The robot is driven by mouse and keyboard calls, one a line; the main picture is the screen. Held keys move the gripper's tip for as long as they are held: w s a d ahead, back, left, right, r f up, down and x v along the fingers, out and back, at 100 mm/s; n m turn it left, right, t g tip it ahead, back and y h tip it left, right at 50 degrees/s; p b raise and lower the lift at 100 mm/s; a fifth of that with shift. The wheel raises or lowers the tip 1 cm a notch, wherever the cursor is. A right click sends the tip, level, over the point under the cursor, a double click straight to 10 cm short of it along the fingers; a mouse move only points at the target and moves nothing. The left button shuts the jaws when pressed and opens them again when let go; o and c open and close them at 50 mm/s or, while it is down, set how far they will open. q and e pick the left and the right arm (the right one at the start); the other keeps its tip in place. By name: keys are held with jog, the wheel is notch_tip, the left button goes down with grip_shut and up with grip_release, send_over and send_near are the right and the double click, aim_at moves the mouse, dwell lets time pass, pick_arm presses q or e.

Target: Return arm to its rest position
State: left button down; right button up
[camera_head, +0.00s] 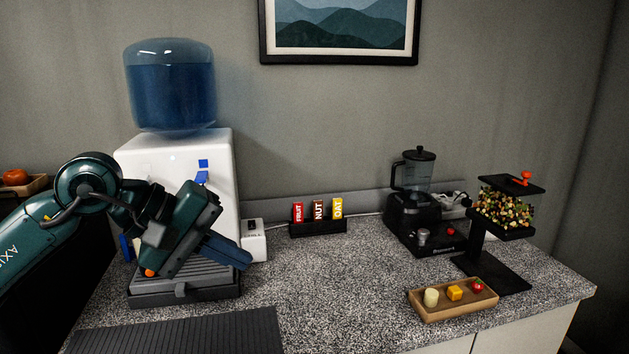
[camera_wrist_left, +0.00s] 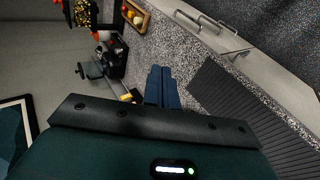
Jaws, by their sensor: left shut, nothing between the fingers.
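My left arm comes in from the left in the head view. Its gripper (camera_head: 238,252) is shut and empty, with its blue fingers together. It is held in front of the white water dispenser (camera_head: 185,150), over the dispenser's drip tray area, and hides part of it. In the left wrist view the closed fingers (camera_wrist_left: 162,88) point out over the speckled counter with nothing between them. My right gripper is in neither view.
A black ribbed mat (camera_head: 180,332) lies at the counter's front left. A bar rack (camera_head: 318,228) stands at the back. A blender (camera_head: 415,205), a dispenser of mixed pieces (camera_head: 505,210) and a wooden tray (camera_head: 455,310) stand right. The counter's middle is clear.

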pick_arm(q)
jog(key=s+d+f+n+h, duration=0.1)
jog(key=s+d+n+h, duration=0.2)
jog(key=d+n+h, duration=0.45)
jog(key=s+d+f+n+h, duration=0.2)
jog(key=n+h, duration=0.3)
jog(key=n, duration=0.6)
jog(key=w+a+f+n+t+y+p, duration=0.1)
jog(key=a+f+n+t+y, duration=0.5)
jog(key=n, duration=0.9)
jog(key=w+a+f+n+t+y, duration=0.15)
jog(key=f+n+t+y, duration=0.5)
jog(key=n, duration=0.75)
jog(key=s+a+f+n+g+y, duration=0.2)
jog(key=s+f+n, duration=0.5)
jog(key=f, duration=0.4)
jog(key=s+a+f+n+g+y, duration=0.3)
jog(key=s+f+n, duration=0.4)
jog(key=f+n, duration=0.3)
jog(key=shift+s+f+g+p, duration=0.3)
jog(key=shift+f+g+p, duration=0.15)
jog(key=shift+f, duration=0.2)
